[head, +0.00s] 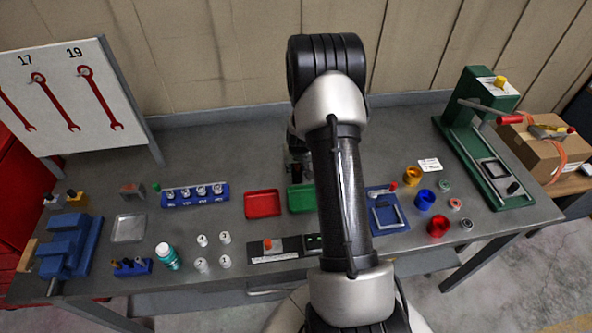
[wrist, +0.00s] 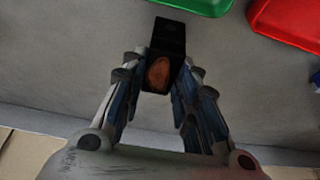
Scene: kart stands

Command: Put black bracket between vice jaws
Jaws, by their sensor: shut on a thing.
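The black bracket (wrist: 165,48) is between my gripper's fingers (wrist: 160,82) in the wrist view. It is a dark block-like piece with an orange-brown patch facing the camera. My gripper is shut on it. In the head view my gripper (head: 297,168) is behind the green tray, mostly hidden by my arm. The bracket is hard to make out there. The blue vice (head: 66,243) stands at the bench's left end, far to the left of my gripper. The gap between its jaws is not clear from this angle.
A red tray (head: 262,204) and a green tray (head: 301,198) lie near my gripper. Left of them are a blue socket rack (head: 195,196), several white cups, a teal bottle (head: 167,257) and a grey tray (head: 129,228). A tool board (head: 75,95) stands behind the vice. A green press (head: 483,140) stands at right.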

